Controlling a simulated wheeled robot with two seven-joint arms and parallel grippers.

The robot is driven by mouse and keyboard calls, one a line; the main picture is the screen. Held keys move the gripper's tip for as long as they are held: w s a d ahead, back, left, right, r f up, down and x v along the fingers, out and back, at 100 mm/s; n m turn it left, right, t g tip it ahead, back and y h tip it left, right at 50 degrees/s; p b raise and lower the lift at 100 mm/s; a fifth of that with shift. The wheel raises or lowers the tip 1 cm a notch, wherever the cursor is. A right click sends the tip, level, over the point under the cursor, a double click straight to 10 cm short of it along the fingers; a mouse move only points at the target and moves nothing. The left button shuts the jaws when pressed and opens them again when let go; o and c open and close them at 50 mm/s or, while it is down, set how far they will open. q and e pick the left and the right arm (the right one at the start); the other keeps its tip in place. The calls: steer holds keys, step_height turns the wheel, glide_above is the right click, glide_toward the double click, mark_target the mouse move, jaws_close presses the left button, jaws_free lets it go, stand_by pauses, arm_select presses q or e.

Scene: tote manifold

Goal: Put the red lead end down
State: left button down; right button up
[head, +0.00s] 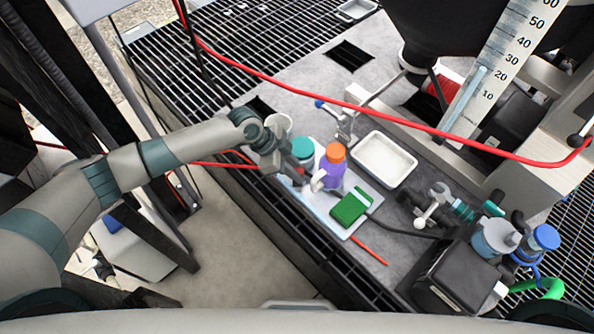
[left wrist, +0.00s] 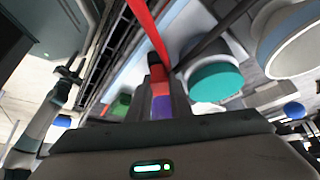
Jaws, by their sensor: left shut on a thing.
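My left gripper (head: 288,172) is above the near edge of a pale tray, beside a jar with a teal lid (head: 302,148). In the left wrist view, its fingers (left wrist: 159,78) are close together, and the red lead (left wrist: 148,30) runs up from their tips. The jaws are shut on the red lead, but its held end is mostly hidden. In the head view, a red lead (head: 222,164) passes behind the arm near the gripper. A short red piece (head: 370,250) lies beyond the tray's near corner; I cannot tell whether it belongs to it.
A purple bottle with an orange cap (head: 334,153) and a green box (head: 350,207) crowd the tray (head: 372,193). A white cup (head: 278,125) and an empty white dish (head: 384,160) stand nearby. A long red line (head: 330,97) crosses above the bench.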

arm_select(q)
steer(key=shift+f, duration=0.1)
arm_select(e)
steer(key=shift+s+f, duration=0.15)
steer(key=shift+s, duration=0.25)
steer(key=shift+w, duration=0.1)
arm_select(q)
steer(key=c, duration=1.6)
jaws_free()
arm_select(e)
steer(key=shift+w+a, duration=0.1)
steer(key=shift+w, duration=0.05)
steer(key=shift+r, duration=0.2)
